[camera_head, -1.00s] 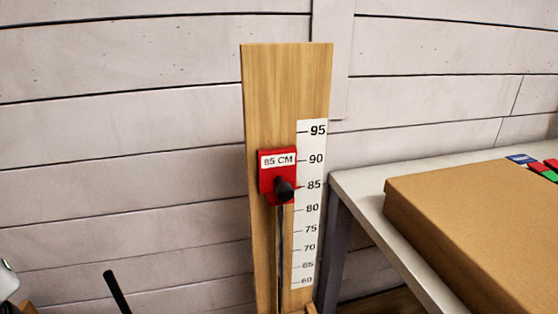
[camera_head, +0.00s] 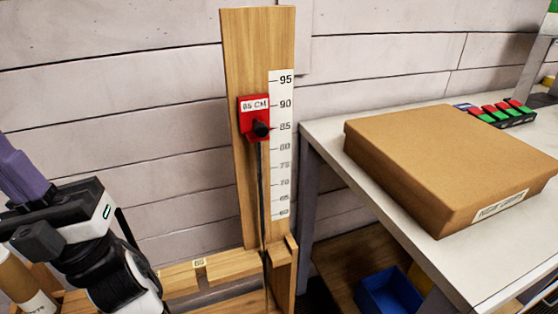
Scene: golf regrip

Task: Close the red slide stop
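The red slide stop (camera_head: 253,104) sits on an upright wooden board (camera_head: 236,50), left of a white scale strip (camera_head: 281,145). It carries a white label reading "85 CM", and a black knob (camera_head: 261,129) on its lower front lies level with the 85 mark. A thin dark shaft (camera_head: 262,195) runs down from the knob along the board. Parts of my arm show at the lower left, well left of and below the stop. I cannot make out my gripper's fingers there.
A brown cardboard box (camera_head: 440,150) lies on a white table (camera_head: 330,130) at right. Red and green blocks (camera_head: 505,112) sit behind it. A blue bin (camera_head: 385,290) is beneath the table. A wooden rack with a "65" tag (camera_head: 200,263) stands low by the board. Space before the stop looks clear.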

